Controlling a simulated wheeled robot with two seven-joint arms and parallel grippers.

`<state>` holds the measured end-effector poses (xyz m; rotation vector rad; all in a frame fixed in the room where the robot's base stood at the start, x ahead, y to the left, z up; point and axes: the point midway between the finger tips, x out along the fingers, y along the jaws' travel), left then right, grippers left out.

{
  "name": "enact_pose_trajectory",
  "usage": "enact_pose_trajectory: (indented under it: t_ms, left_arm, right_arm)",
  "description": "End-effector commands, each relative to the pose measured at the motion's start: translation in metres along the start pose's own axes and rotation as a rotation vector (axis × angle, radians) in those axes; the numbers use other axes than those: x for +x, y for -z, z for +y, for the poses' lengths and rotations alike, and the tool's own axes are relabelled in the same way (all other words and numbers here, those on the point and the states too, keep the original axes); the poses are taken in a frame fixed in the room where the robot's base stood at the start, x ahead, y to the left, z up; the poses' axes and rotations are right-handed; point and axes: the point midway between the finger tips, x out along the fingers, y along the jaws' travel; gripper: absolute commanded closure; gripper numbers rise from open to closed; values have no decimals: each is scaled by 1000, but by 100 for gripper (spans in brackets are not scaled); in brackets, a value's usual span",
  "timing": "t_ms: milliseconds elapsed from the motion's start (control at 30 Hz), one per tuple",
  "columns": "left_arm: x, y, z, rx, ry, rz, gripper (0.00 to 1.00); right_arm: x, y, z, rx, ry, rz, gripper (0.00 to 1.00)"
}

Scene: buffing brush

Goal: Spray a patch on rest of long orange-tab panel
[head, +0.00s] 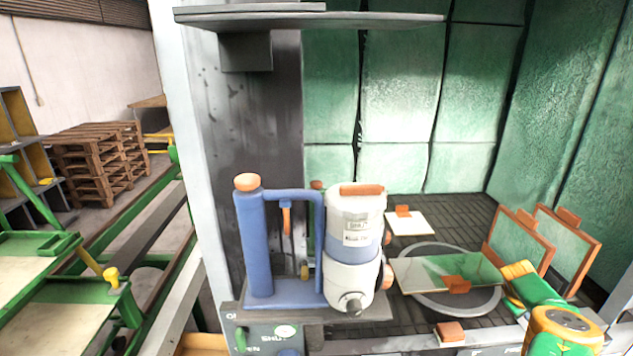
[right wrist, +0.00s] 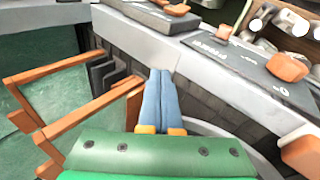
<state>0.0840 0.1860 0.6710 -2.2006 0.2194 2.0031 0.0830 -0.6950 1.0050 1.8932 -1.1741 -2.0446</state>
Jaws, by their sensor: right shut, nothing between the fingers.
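The long panel (head: 430,268), pale on the left and glossy green on the right, lies over a round grey ring in the booth. Its orange tab (head: 457,284) is at its front edge. A blue and white sprayer (head: 355,245) with an orange top stands upright on the ledge to the left, apart from my grippers. My right arm comes in from the lower right, close to the panel's right end; its fingertips are not clear in the head view. In the right wrist view my right gripper (right wrist: 160,75) is shut and empty, its blue fingers together. My left gripper is out of view.
A small white panel (head: 410,223) with an orange tab lies behind the long one. Two orange-framed panels (head: 520,243) stand upright at the right, near my right arm. Green padded walls close the booth. A grey ledge (right wrist: 185,50) with orange knobs runs along the booth's edge.

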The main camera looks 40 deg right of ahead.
Motion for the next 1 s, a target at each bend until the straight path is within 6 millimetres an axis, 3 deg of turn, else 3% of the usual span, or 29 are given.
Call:
enact_pose_trajectory:
  t_ms: [167,267,533,767,1000]
  left_arm:
    - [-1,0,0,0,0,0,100]
    - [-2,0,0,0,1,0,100]
    - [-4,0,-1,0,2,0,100]
    - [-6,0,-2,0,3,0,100]
    - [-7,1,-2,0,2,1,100]
  right_arm:
    - [-32,36,22,23,-7,61,100]
    - [-63,67,37,37,-6,116,100]
    - [-179,160,56,28,34,318,100]
    - [-291,224,38,-48,97,497,100]
    - [-410,265,-10,-191,176,672,100]
